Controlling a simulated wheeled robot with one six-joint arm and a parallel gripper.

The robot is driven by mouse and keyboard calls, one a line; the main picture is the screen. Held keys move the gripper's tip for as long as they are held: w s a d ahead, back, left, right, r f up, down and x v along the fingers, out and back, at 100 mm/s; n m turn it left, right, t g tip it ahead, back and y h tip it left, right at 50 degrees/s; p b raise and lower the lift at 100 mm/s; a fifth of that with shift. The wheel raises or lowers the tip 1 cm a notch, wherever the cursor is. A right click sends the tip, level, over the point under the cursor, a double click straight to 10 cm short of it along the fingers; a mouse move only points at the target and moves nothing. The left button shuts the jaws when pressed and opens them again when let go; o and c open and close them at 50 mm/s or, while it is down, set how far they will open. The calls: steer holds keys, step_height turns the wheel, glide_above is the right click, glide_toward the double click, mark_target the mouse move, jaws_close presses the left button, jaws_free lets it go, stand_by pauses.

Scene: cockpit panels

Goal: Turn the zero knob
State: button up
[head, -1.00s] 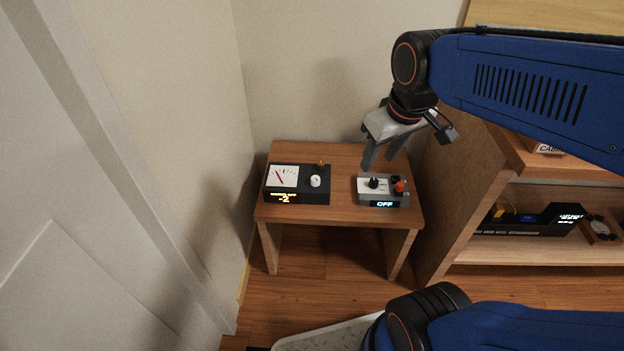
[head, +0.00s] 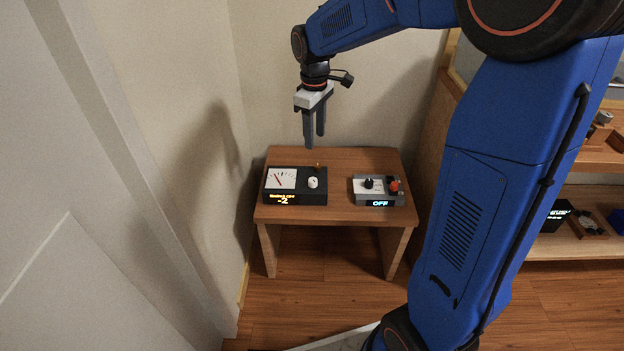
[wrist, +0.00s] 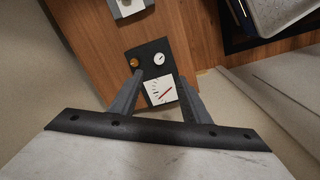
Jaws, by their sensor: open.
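A black meter box (head: 297,200) sits on the left of a small wooden table, with a white dial face, a red needle and a display reading -2. It carries a white knob (head: 313,183) and a small brass knob (head: 317,167); I cannot read which is the zero knob. My gripper (head: 314,141) is open and empty, pointing down above the box. In the wrist view the dial (wrist: 160,91) lies between my fingers, the white knob (wrist: 159,58) just beyond the tips, and the brass knob (wrist: 134,62) near the left fingertip.
A grey box (head: 378,190) with a black knob, a red button and an "OFF" display stands on the right of the table (head: 340,213). A wall rises close at the left and behind. Shelves with devices (head: 566,250) are at the right.

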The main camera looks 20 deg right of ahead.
glide_toward(313, 180)
steer(key=f, duration=0.8)
steer(key=shift+w+d+f, duration=0.2)
steer(key=shift+w+f, duration=0.05)
steer(key=shift+c, duration=0.6)
steer(key=c, duration=0.9)
